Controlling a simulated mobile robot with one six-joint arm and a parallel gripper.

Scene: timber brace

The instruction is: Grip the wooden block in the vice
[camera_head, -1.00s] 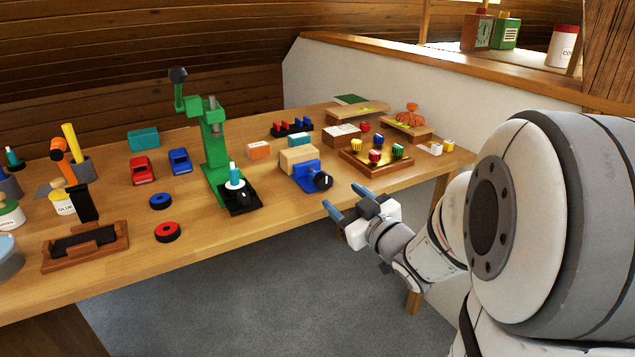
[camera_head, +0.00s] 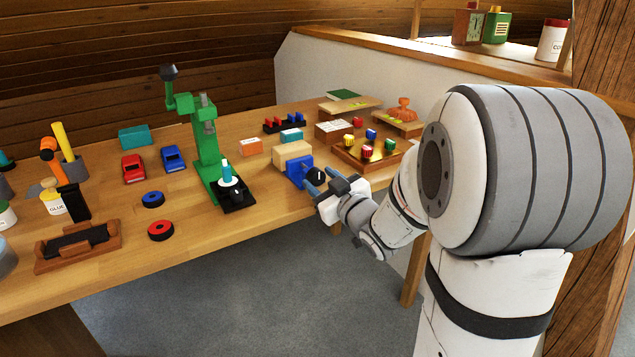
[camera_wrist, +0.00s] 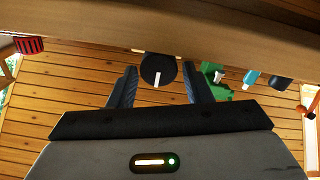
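The wooden block (camera_head: 292,153) is a pale block sitting in the blue vice (camera_head: 297,170) near the table's front edge. The vice has a round black knob (camera_head: 316,175) facing me, with a white line on it. In the wrist view the knob (camera_wrist: 158,70) sits between my two fingertips, its white line upright. My gripper (camera_head: 321,180) is open, with a gap on each side of the knob. The wooden block is hidden in the wrist view, and I cannot tell how tightly the jaws hold it.
A green press (camera_head: 207,150) stands left of the vice. Orange (camera_head: 250,147) and teal (camera_head: 291,135) blocks lie behind.

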